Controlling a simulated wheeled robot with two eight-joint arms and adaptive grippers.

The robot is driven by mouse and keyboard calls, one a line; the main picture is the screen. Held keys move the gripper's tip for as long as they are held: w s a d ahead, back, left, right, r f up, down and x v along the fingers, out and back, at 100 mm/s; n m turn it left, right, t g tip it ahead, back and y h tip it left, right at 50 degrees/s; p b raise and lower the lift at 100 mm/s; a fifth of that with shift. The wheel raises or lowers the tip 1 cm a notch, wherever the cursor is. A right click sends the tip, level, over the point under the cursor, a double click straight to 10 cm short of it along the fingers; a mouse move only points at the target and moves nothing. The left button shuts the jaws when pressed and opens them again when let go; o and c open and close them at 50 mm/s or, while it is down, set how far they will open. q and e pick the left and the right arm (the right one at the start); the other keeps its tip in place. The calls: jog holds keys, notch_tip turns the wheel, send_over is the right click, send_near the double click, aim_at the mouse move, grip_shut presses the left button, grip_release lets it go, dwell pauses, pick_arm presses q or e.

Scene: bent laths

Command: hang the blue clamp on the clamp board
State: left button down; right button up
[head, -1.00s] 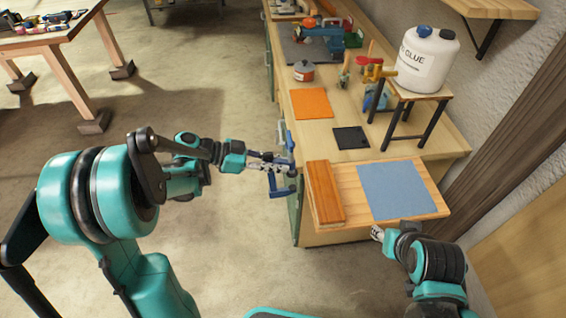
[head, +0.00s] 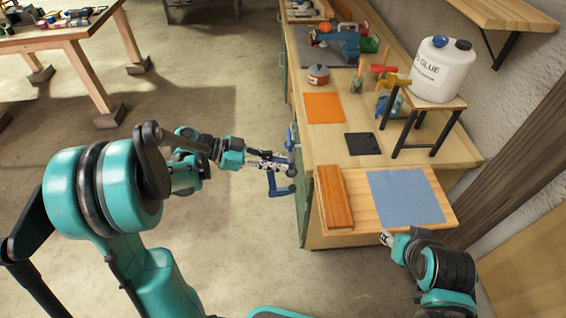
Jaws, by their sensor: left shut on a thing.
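The blue clamp (head: 279,191) is in my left gripper (head: 272,163), which is shut on it. The clamp hangs below the fingers, just left of the workbench's green side, above the floor. I cannot tell whether it touches the bench. Another blue part (head: 290,139) shows at the bench side just above the gripper; I cannot tell what it is. My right gripper (head: 386,240) is by the bench's near edge, below the blue-grey mat. It is small and partly hidden by its arm, so its jaws are unclear. I cannot make out the clamp board.
The workbench (head: 341,147) carries a brown wooden block (head: 335,198), a blue-grey mat (head: 405,197), an orange sheet (head: 324,108), a black pad (head: 359,144) and a glue jug (head: 440,70) on a small stand. Another table (head: 62,32) stands far left. The floor between is clear.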

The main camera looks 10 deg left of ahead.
pick_arm(q)
jog(key=shift+s+a+r+p, duration=0.3)
jog(key=shift+a+r+p, duration=0.25)
jog(key=shift+a+r, duration=0.35)
jog(key=shift+d, duration=0.1)
